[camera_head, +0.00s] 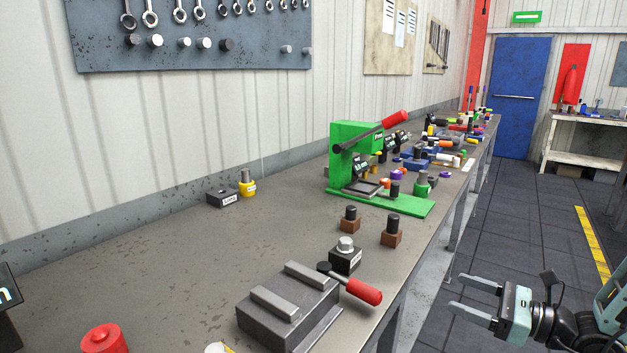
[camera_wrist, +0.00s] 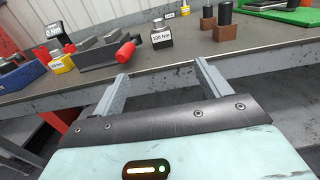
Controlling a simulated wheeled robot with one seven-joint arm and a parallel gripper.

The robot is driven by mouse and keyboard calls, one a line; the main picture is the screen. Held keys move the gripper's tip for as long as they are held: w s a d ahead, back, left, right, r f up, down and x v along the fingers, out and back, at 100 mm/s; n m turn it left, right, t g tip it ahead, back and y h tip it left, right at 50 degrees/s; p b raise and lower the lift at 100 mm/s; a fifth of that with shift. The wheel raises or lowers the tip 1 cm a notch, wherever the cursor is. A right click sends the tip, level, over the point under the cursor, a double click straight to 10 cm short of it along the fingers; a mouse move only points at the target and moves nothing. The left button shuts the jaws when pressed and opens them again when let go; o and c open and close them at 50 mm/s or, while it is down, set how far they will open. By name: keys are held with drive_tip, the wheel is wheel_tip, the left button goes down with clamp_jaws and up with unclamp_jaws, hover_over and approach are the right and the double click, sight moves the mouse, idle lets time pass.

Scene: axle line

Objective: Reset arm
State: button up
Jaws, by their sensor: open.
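My gripper (camera_head: 467,293) is at the lower right in the head view, off the front edge of the workbench (camera_head: 150,250) and above the floor. Its two fingers are spread apart with nothing between them. In the wrist view my gripper (camera_wrist: 160,82) points at the bench's front edge, and its fingers are apart and empty. My arm runs off the right edge of the head view.
A grey vise-like block (camera_head: 285,305) with a red-handled lever (camera_head: 363,291) sits near the bench's front edge. Behind it are a dark labelled block (camera_head: 345,260), brown blocks (camera_head: 391,238) and a green press (camera_head: 350,150). The floor aisle (camera_head: 510,230) is clear.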

drive_tip(key=s+a+r+n+g, duration=0.4)
drive_tip(key=s+a+n+g, duration=0.9)
drive_tip(key=a, duration=0.1)
drive_tip(key=s+r+n+t+h, duration=0.1)
drive_tip(key=s+n+h, duration=0.6)
drive_tip(key=n, duration=0.3)
drive_tip(key=s+a+r+n+t+h, duration=0.1)
drive_tip(key=s+r+n+h, duration=0.1)
drive_tip(key=s+n+h, duration=0.4)
drive_tip(key=n+h, duration=0.1)
drive_tip(key=n, duration=0.2)
drive_tip(key=shift+s+r+n, duration=0.3)
drive_tip(key=shift+s+n, duration=0.05)
drive_tip(key=shift+n, duration=0.05)
drive_tip(key=shift+a, duration=0.1)
